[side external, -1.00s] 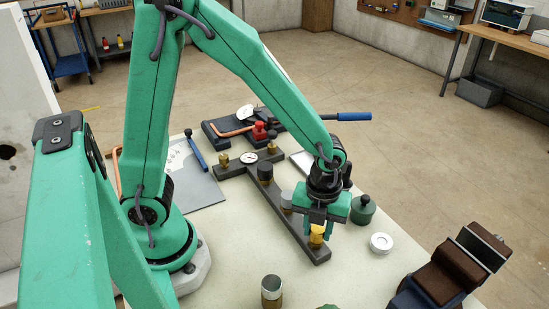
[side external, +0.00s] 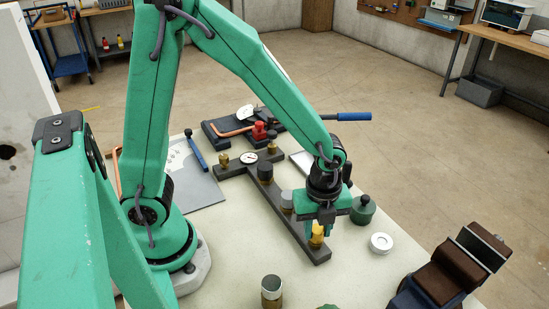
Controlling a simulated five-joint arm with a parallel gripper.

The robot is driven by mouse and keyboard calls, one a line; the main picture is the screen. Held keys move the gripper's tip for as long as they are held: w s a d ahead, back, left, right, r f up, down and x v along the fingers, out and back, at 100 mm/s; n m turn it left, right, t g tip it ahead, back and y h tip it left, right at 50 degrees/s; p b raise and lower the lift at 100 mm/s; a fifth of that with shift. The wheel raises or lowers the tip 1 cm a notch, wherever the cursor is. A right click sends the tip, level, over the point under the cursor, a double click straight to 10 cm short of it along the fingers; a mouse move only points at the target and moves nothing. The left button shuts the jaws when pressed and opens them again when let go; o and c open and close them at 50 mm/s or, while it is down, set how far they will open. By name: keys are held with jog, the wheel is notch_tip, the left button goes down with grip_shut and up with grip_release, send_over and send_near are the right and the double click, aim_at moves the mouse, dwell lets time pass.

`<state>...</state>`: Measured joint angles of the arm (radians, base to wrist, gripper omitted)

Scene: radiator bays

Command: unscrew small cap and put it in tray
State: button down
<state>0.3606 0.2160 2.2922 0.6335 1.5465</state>
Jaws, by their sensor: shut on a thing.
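A small yellow brass cap (side external: 317,232) sits near the front end of the dark bar (side external: 321,255). My gripper (side external: 318,233) points straight down over it and is shut on it, with the fingers at its sides. The fingers hide part of the cap, and I cannot tell how far it is unscrewed. A flat pale piece with a dark edge, perhaps the tray (side external: 299,159), lies behind my forearm and is partly hidden.
A green lidded pot (side external: 363,210) and a white ring (side external: 381,243) are to the right. A brass-and-grey cylinder (side external: 271,291) stands in front. The table between is clear.

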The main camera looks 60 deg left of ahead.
aim_at(318, 228)
jog(key=n, duration=0.5)
jog(key=shift+n, duration=0.4)
jog(key=n, duration=1)
jog(key=shift+n, duration=0.4)
jog(key=n, duration=0.6)
jog(key=shift+r, duration=0.1)
jog(key=shift+r, duration=0.25)
jog(key=shift+r, duration=2.2)
jog(key=shift+r, duration=0.2)
